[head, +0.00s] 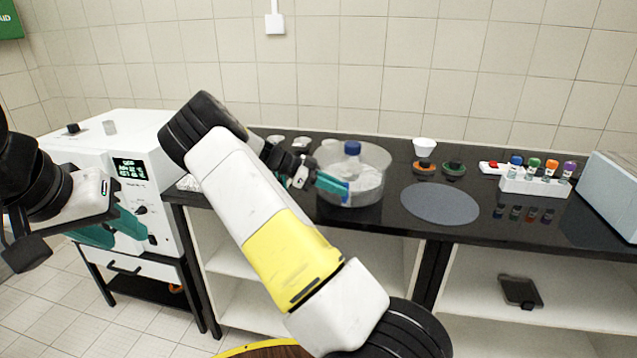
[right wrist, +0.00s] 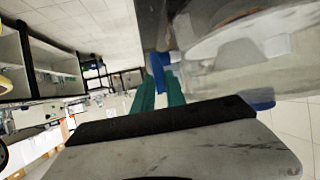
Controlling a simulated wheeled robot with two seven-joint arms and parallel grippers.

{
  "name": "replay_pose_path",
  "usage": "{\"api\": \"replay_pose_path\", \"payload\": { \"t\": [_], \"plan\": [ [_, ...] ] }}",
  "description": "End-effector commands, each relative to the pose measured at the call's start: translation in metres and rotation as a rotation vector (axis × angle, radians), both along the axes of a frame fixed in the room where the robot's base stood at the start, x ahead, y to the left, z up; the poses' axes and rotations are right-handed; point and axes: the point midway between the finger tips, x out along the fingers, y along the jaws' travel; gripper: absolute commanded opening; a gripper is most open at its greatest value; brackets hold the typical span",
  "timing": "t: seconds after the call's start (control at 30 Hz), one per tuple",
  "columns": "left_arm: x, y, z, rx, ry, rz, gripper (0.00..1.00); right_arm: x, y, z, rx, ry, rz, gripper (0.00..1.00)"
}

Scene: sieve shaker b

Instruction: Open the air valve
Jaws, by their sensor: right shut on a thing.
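A clear round vessel (head: 368,170) with a blue-capped bottle (head: 352,149) in it stands on the black counter. A small blue part, apparently the air valve (head: 345,194), is on the vessel's near left side. My right gripper (head: 336,187) reaches it from the left, its teal fingers shut on this blue part. In the right wrist view the blue valve (right wrist: 161,72) sits between the fingertips (right wrist: 160,88), beside the clear wall. The valve's turn position cannot be told. My left gripper (head: 130,238) is open and empty, in front of the white machine, away from the vessel.
The white machine (head: 125,150) with a lit display is at the left. A grey round mat (head: 440,204) lies right of the vessel. A white rack (head: 535,184) with colour-capped bottles and a pale box (head: 612,190) stand further right. My right arm crosses in front of the counter.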

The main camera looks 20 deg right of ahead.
Motion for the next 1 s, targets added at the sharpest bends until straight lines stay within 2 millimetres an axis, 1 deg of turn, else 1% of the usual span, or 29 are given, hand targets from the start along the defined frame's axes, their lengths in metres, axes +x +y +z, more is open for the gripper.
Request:
{"api": "replay_pose_path", "payload": {
  "t": [0.3, 0.33, 0.37, 0.4, 0.63, 0.73, 0.87, 1.0],
  "plan": [
    [0.0, 0.0, 0.0, 0.0, 0.0, 0.0, 0.36, 0.001, 0.0, 0.0, 0.0, 0.0, 0.002, 0.0],
    [0.0, 0.0, 0.0, 0.0, 0.0, 0.0, 0.36, 0.001, 0.0, 0.0, 0.0, 0.0, 0.002, 0.18],
    [0.0, 0.0, 0.0, 0.0, 0.0, 0.0, 0.36, 0.001, 0.0, 0.0, 0.0, 0.0, 0.002, 0.24],
    [0.0, 0.0, 0.0, 0.0, 0.0, 0.0, 0.36, 0.001, 0.0, 0.0, 0.0, 0.0, 0.002, 0.25],
    [0.0, 0.0, 0.0, 0.0, 0.0, 0.0, 0.36, 0.0, 0.0, 0.0, 0.0, 0.0, 0.001, 0.25],
    [0.0, 0.0, 0.0, 0.0, 0.0, 0.0, 0.36, 0.003, 0.006, 0.003, 0.0, 0.0, 0.002, 0.25],
    [0.0, 0.0, 0.0, 0.0, 0.0, 0.0, 0.36, 0.009, 0.023, 0.011, -0.001, -0.002, 0.004, 0.25],
    [0.0, 0.0, 0.0, 0.0, 0.0, 0.0, 0.36, 0.017, 0.044, 0.022, 0.0, -0.002, 0.004, 0.25]
  ]
}}
